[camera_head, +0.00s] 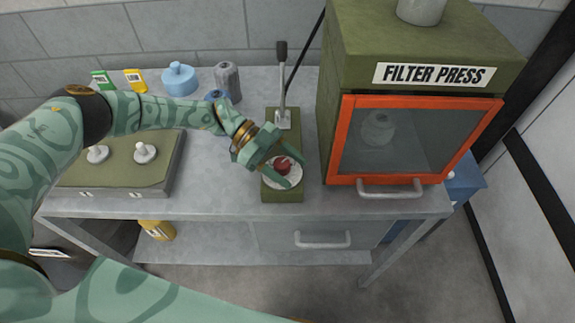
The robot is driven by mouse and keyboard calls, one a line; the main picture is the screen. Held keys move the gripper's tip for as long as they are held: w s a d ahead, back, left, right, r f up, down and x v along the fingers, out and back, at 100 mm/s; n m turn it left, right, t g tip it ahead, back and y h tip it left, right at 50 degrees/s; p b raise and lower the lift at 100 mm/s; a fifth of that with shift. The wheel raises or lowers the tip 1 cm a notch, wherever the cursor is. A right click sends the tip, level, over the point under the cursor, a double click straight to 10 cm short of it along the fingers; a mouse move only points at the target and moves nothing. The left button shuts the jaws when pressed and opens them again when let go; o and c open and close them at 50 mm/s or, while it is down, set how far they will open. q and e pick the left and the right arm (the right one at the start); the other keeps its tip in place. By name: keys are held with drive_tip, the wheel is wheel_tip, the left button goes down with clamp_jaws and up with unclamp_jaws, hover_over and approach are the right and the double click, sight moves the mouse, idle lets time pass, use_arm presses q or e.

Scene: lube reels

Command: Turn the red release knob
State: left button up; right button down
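The red release knob (283,165) is a small round knob on a white disc (270,183). The disc sits at the front end of a narrow green base plate (282,196) on the grey workbench. My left gripper (290,168) comes in from the left over the disc. Its two green fingers are spread, one on the far side and one on the near side of the knob. Part of the disc is hidden by the fingers. Whether a finger touches the knob I cannot tell. My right gripper is not in view.
A lever with a dark grip (281,52) stands upright behind the knob. The green filter press (425,45) with its orange-framed door (333,140) stands close on the right.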

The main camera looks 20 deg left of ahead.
use_arm(q)
drive_tip(key=shift+a, duration=0.1)
drive_tip(key=b+v, duration=0.3)
drive_tip(key=v, duration=1.3)
drive_tip(key=shift+r, duration=0.15)
